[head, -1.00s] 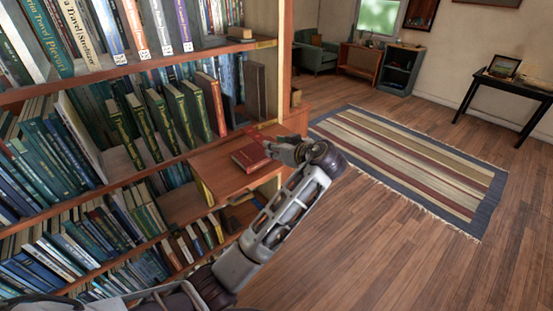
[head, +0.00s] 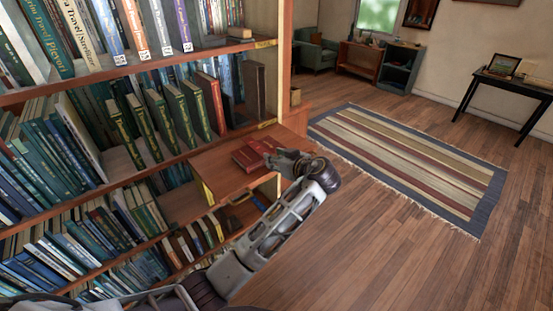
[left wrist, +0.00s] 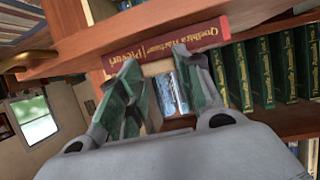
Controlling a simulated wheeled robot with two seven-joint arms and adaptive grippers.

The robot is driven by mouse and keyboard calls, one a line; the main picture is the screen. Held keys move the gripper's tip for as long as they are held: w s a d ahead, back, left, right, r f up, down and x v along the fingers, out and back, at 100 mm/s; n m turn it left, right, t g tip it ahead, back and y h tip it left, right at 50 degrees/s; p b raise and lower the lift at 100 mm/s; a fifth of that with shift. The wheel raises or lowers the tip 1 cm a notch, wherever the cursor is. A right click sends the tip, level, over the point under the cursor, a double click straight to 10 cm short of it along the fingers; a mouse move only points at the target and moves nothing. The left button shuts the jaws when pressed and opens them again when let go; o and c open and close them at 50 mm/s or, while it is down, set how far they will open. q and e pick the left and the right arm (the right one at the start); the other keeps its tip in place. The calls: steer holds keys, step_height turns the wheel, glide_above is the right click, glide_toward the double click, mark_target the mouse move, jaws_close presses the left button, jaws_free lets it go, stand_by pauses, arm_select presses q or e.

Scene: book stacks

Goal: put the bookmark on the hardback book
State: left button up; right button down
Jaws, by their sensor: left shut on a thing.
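The red hardback book (head: 251,157) lies flat on the pull-out wooden board of the bookcase. In the left wrist view its red spine with pale lettering (left wrist: 165,45) shows beyond my fingers. My left gripper (head: 275,155) is at the book's right side in the head view, and seems close to it. Its two green-padded fingers (left wrist: 160,95) show in the left wrist view. The bookmark cannot be made out in the head view. My right gripper is out of view.
The pull-out board (head: 215,172) juts from the bookcase, with bare wood left of the book. Green books (head: 165,120) stand upright on the shelf behind. A striped rug (head: 405,160) lies on the open floor at right.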

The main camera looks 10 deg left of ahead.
arm_select(q)
steer(key=shift+f, duration=0.15)
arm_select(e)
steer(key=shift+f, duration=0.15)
arm_select(q)
steer(key=o, duration=0.7)
steer(key=shift+r, duration=0.2)
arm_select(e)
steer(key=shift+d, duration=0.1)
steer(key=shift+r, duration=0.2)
